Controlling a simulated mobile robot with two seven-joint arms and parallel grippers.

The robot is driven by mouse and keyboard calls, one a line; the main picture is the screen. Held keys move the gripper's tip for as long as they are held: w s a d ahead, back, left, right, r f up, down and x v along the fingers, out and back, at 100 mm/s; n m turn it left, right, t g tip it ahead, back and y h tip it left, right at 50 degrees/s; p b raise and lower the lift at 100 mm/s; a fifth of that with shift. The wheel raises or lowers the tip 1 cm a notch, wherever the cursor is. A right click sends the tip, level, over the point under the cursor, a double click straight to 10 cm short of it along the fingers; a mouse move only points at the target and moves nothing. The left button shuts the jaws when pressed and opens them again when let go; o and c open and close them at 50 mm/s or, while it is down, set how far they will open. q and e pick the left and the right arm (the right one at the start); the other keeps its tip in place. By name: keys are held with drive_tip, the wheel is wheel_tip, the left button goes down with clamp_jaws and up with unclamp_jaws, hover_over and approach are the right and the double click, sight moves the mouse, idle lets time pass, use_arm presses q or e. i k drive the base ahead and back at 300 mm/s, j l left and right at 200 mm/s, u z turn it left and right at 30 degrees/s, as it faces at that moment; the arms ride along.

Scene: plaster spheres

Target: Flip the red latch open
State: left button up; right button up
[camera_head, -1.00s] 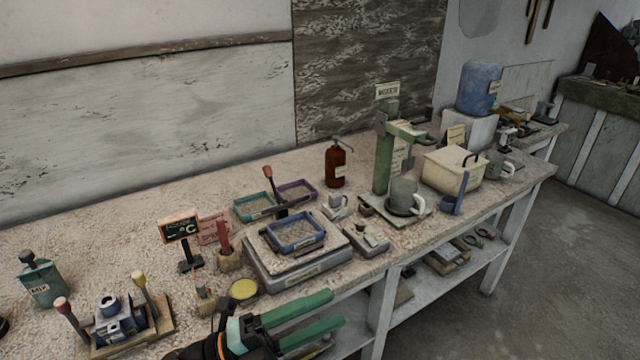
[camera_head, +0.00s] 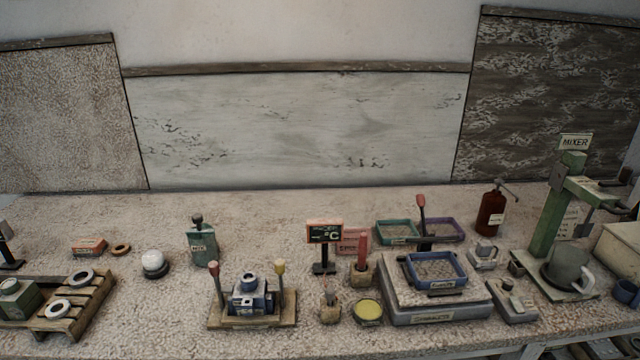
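A blue block device (camera_head: 250,300) sits on a wooden base board (camera_head: 225,319) near the front of the bench. A lever with a red knob (camera_head: 215,268) stands upright at its left side. A lever with a yellow knob (camera_head: 279,268) stands at its right side. Another red-topped lever (camera_head: 421,203) stands by the trays on the right. No label tells which of the two red levers is the red latch. Neither of my grippers is in view.
A pallet with rings (camera_head: 95,310) is at the left. A small sign (camera_head: 324,232), a yellow dish (camera_head: 368,311) and a scale (camera_head: 437,312) are to the right. The bench behind is mostly clear.

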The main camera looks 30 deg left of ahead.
sight(214, 269)
drive_tip(key=u, duration=1.55)
